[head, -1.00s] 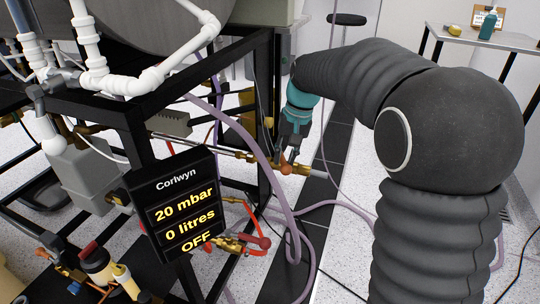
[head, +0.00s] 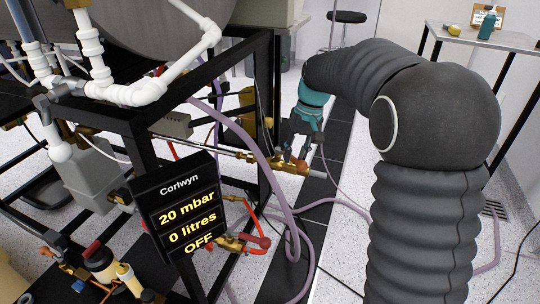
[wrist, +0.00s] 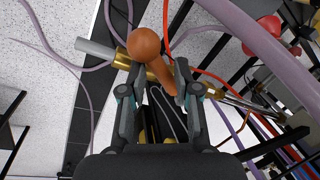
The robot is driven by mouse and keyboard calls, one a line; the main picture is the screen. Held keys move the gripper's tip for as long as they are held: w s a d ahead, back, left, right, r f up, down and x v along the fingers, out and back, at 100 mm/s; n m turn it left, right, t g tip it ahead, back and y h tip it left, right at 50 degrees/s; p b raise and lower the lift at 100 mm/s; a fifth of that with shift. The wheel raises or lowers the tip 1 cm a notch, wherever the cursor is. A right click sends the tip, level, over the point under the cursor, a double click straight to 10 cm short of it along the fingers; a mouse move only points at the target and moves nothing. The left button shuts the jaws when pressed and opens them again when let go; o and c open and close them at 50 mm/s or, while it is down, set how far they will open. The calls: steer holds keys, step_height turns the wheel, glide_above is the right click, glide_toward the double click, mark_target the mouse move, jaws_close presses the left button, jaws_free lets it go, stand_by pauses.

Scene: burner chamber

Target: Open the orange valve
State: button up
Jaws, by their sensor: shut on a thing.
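The orange valve has a lever with a round ball end (wrist: 143,43) and sits on a brass pipe fitting (wrist: 215,87), seen in the wrist view. In the head view the brass pipe (head: 298,168) lies low beside the black frame. My gripper (wrist: 158,70) has its two dark fingers on either side of the orange lever, and the ball sticks out beyond the fingertips. It is shut on the lever. In the head view my gripper (head: 297,150) is small, and it hides much of the lever.
A black display box (head: 178,205) reads 20 mbar, 0 litres, OFF. A red-handled brass valve (head: 240,243) is beside it. A purple hose (head: 265,165) loops close to my gripper. The black frame (head: 140,135) stands to the left.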

steer(key=shift+o, duration=0.4)
steer(key=shift+w+d+r+n+p, duration=0.1)
steer(key=shift+w+d+n+p, duration=0.45)
steer(key=shift+w+d+n, duration=0.2)
steer(key=shift+o, duration=0.4)
steer(key=shift+w+d+r+n+g+p, duration=0.15)
steer(key=shift+w+d+n+p, duration=0.1)
steer(key=shift+w+n+p, duration=0.3)
steer(key=shift+w+d+n+g+p, duration=0.15)
steer(key=shift+w+d+n+p, duration=0.2)
steer(key=shift+p, duration=0.25)
steer(key=o, duration=1.1)
steer(key=shift+w+f, duration=0.15)
steer(key=shift+f, duration=0.05)
steer(key=shift+c, duration=0.2)
steer(key=shift+o, duration=1.2)
steer(key=shift+d, duration=0.2)
steer(key=shift+a, duration=0.4)
steer(key=p+v, duration=0.4)
steer(key=v, duration=0.2)
